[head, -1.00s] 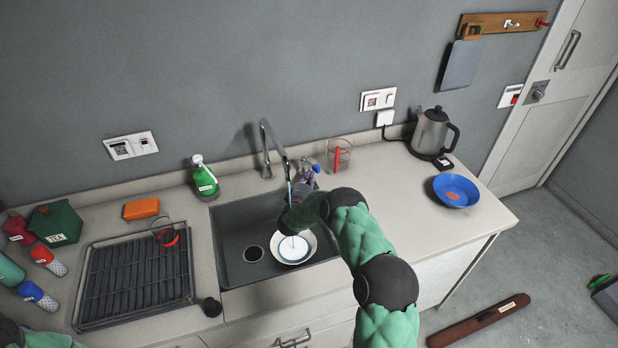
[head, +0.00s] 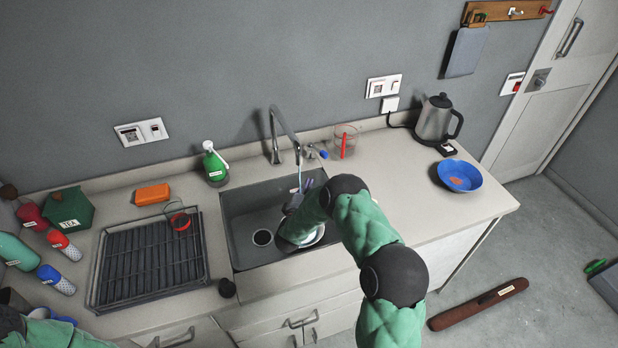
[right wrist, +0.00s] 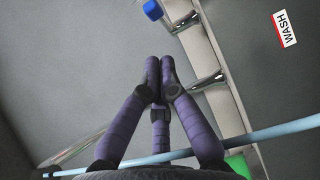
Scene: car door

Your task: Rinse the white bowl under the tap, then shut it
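The white bowl (head: 314,239) sits in the dark sink (head: 250,215), mostly hidden behind my right arm; only part of its rim shows. The tap (head: 277,135) arches over the sink, and a thin pale stream of water (head: 299,176) falls from its spout. The stream crosses close in front of the camera in the right wrist view (right wrist: 275,133). The tap's blue-tipped lever (head: 322,154) is behind the sink. My right gripper (head: 307,185) is over the sink, below the lever. Its purple fingers meet at the tips, with nothing between them (right wrist: 157,75). My left gripper is out of view.
A green soap bottle (head: 215,167) stands left of the tap, and a clear jug (head: 346,142) stands right of it. A drying rack (head: 150,262) lies left of the sink. A blue bowl (head: 459,176) and kettle (head: 436,120) are at the right; the counter before them is clear.

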